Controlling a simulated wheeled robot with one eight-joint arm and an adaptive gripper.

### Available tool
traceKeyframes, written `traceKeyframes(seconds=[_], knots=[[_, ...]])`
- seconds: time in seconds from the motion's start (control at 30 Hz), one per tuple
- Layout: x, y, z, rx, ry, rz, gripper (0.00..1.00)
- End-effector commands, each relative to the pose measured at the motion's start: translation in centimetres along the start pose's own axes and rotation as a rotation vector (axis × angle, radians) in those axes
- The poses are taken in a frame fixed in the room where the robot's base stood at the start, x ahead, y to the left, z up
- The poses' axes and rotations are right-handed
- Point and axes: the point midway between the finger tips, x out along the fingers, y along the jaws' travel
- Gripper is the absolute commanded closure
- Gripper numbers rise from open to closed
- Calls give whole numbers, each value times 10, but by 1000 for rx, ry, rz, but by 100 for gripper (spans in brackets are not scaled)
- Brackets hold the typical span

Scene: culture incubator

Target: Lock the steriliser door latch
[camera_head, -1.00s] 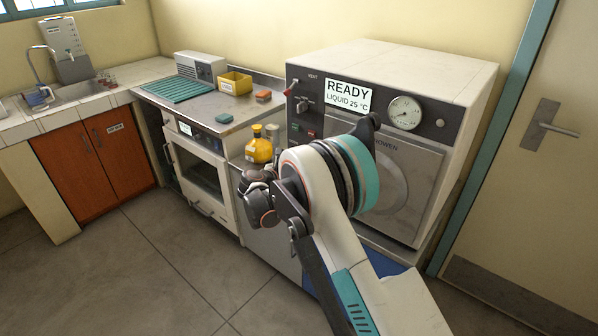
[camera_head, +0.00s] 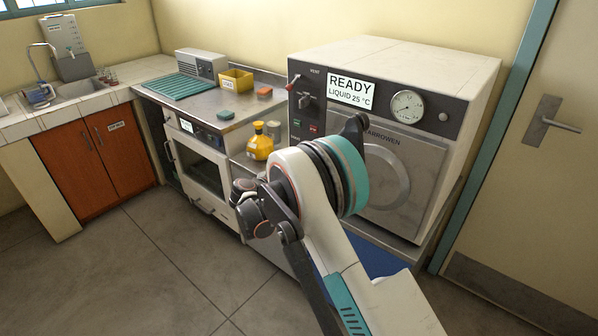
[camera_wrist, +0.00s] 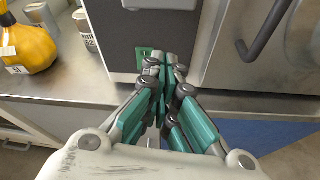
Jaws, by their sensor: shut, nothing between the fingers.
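The steriliser (camera_head: 432,70) is a white box with a dark control panel and a "READY LIQUID 25 °C" display (camera_head: 351,91). Its grey door (camera_head: 400,185) appears closed in the head view, partly hidden by my arm. In the wrist view a dark bar handle (camera_wrist: 262,32), perhaps the latch, stands on the door (camera_wrist: 222,70), right of my gripper. In the head view my arm hides the fingers.
A yellow bottle (camera_head: 260,146) and a labelled pale cup (camera_wrist: 82,20) stand left of the steriliser on the metal bench (camera_wrist: 70,88). A teal rack (camera_head: 180,87) and yellow bin (camera_head: 236,79) lie farther left. A room door (camera_head: 545,190) is at right. The floor at left is clear.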

Motion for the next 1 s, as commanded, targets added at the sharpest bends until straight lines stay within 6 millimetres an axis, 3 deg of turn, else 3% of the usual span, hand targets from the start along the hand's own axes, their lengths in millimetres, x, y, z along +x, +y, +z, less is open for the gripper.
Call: traceKeyframes(seconds=[0.1,0.33,0.87,1.0], knots=[[-24,3,2,-1,1,2,100],[-51,4,0,0,1,0,100],[-56,4,-2,0,1,0,100],[-54,4,9,7,13,3,100]])
